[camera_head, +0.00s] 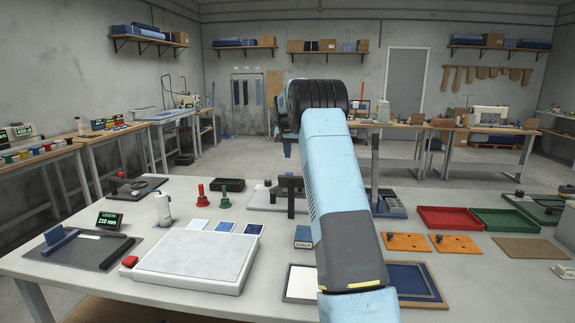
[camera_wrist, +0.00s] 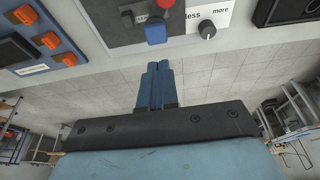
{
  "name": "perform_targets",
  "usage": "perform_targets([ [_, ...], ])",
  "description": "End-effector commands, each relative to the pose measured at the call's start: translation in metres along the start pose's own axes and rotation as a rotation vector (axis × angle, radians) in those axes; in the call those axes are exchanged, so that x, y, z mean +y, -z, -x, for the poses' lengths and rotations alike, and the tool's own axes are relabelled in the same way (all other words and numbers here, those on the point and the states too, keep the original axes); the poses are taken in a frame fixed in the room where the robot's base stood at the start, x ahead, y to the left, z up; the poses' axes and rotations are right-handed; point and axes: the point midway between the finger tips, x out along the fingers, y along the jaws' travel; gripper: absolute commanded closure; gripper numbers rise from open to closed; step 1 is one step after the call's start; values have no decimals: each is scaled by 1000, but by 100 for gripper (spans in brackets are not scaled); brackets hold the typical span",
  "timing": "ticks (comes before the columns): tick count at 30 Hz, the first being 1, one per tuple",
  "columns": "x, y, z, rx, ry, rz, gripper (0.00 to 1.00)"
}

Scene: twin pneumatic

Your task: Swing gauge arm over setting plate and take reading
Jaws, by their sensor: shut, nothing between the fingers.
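My gripper (camera_wrist: 158,85) shows in the wrist view as two blue fingers pressed together, with nothing between them. Beyond its tips is a grey panel (camera_wrist: 120,35) with a blue block (camera_wrist: 155,33), a red part (camera_wrist: 165,3) and a knob (camera_wrist: 208,30) between "less" and "more". The fingers look apart from it. In the head view, a dark upright stand (camera_head: 291,198) rises on the table left of my arm. I cannot tell whether it is the gauge arm. A dark plate (camera_head: 90,247) with a blue block (camera_head: 61,240) lies at the left. I cannot identify the setting plate surely.
A display (camera_head: 109,221) reads LENGTH, about 210 mm. A white slab (camera_head: 195,257) lies front left. Red (camera_head: 447,219) and green (camera_head: 503,222) trays lie right. My arm hides the table's middle.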

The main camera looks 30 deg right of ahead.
Motion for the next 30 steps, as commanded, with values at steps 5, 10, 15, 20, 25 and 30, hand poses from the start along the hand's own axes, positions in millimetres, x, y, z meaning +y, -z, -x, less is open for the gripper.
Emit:
perform_targets([
  [5, -2, 1, 33, 4, 2, 1, 100],
  [10, -3, 1, 51, 3, 2, 2, 100],
  [15, -2, 1, 57, 2, 2, 2, 100],
  [20, -2, 1, 58, 2, 2, 2, 100],
  [25, -2, 1, 58, 3, 2, 2, 100],
  [30, -2, 1, 58, 3, 2, 2, 100],
])
